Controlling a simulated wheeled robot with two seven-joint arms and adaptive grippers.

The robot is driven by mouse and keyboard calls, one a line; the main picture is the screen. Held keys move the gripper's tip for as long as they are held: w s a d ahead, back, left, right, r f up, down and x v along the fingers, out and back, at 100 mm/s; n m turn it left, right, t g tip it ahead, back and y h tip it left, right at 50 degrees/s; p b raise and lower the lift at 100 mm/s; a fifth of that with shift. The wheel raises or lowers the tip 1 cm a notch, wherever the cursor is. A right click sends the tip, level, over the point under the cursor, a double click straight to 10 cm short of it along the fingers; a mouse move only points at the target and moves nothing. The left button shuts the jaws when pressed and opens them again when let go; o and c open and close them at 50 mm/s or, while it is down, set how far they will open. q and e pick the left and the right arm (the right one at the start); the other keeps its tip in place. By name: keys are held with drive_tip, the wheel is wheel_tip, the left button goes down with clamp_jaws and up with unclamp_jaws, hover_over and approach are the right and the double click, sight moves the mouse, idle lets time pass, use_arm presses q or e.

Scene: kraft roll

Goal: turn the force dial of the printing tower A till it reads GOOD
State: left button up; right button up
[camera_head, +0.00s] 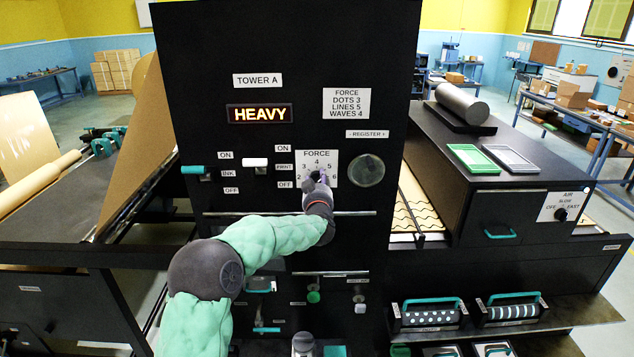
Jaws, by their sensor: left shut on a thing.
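Printing tower A (290,60) is a tall black cabinet in the middle of the head view. Its lit display (260,113) reads HEAVY. The force dial's white plate (328,160), marked FORCE with numbers around it, sits to the right below the display. My left gripper (318,178) reaches up to the dial from below and is shut on its knob. The gripper and wrist hide the knob and its pointer, so the setting cannot be read. My right gripper is not clearly in view.
A card (347,103) lists DOTS 3, LINES 5, WAVES 4. A teal-handled lever (192,170) and a white-handled lever (255,162) stand left of the dial. A round register knob (367,170) is close on its right. A thin rail (350,213) crosses below.

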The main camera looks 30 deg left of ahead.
use_arm(q)
drive_tip(key=shift+r, duration=0.25)
